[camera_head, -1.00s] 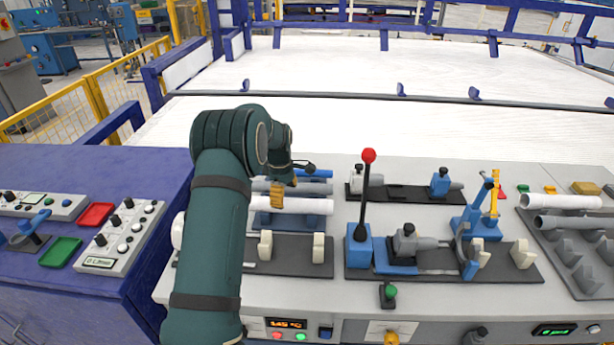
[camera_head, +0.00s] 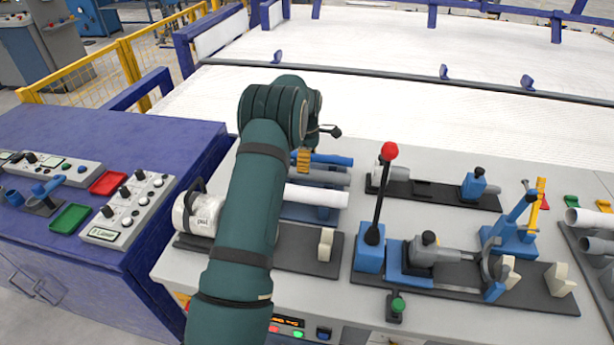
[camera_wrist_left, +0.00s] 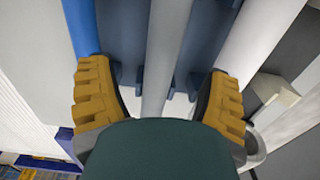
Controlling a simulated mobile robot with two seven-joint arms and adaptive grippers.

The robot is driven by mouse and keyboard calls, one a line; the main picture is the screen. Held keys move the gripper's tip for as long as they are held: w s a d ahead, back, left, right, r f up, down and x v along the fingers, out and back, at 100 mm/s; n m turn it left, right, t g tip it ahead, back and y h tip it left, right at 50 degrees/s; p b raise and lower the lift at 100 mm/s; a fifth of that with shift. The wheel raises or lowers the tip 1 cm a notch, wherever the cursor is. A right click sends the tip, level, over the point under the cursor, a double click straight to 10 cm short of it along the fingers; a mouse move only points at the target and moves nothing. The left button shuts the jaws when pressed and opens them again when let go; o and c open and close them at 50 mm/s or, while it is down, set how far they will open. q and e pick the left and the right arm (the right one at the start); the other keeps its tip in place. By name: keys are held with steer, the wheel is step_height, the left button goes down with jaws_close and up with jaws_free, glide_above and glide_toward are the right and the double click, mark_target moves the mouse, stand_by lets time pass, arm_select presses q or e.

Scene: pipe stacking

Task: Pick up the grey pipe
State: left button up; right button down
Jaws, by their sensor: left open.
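The grey pipe (camera_head: 328,177) lies on a blue rack, between a blue pipe (camera_head: 335,160) at the back and a white pipe (camera_head: 318,195) in front. My left gripper (camera_head: 303,160) is at the left part of these pipes, and my arm hides their left ends. In the left wrist view the left gripper (camera_wrist_left: 160,100) is open and empty. Its yellow-padded fingers stand apart on either side of the grey pipe (camera_wrist_left: 165,50), with the blue pipe (camera_wrist_left: 84,25) by the left finger and the white pipe (camera_wrist_left: 252,35) by the right finger. My right gripper is out of view.
A lever with a red knob (camera_head: 390,151) stands upright right of the pipes. A clamp fixture (camera_head: 430,252) is beside it. A white cylinder (camera_head: 197,213) with a black handle is left of my arm. A control box (camera_head: 128,210) sits on the blue cabinet.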

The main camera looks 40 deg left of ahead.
mark_target(310, 175)
arm_select(q)
steer(key=f, duration=0.2)
steer(key=d+f+b, duration=0.1)
steer(key=f, duration=0.2)
steer(key=shift+w+d, duration=0.1)
steer(key=shift+f, duration=0.4)
steer(key=shift+c, duration=0.3)
steer(key=c, duration=1.3)
